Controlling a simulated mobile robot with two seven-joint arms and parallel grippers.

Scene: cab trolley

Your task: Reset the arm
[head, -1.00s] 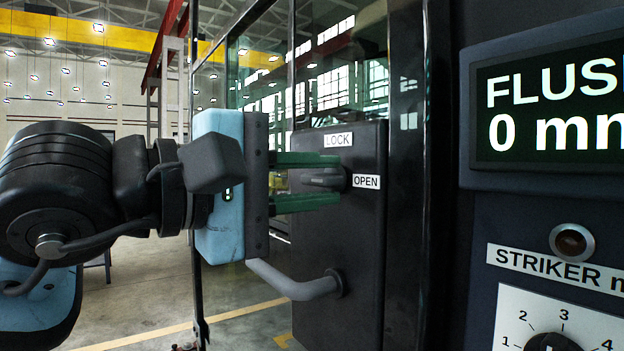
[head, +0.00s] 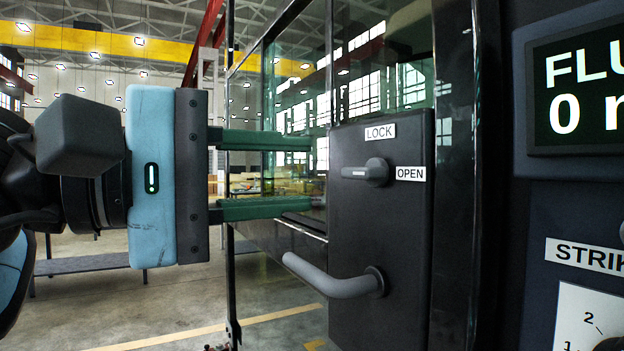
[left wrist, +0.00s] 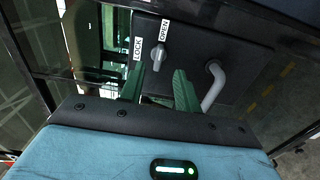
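My left gripper (head: 311,174) comes in from the left with its two green fingers spread apart and nothing between them. It also shows in the left wrist view (left wrist: 166,80). Its fingertips stop left of the dark lock knob (head: 376,172) in the head view, apart from it. The knob lies horizontal, its handle pointing left, with the OPEN label (head: 410,173) at its right and the LOCK label (head: 380,131) above. The knob also shows in the left wrist view (left wrist: 158,55), beyond the fingers. My right gripper is not in view.
A grey bent door handle (head: 335,281) sticks out below the knob on the black lock box (head: 385,225). A glass door with dark frames stands behind. A panel with a display (head: 585,90) is at the right. Open floor lies at the lower left.

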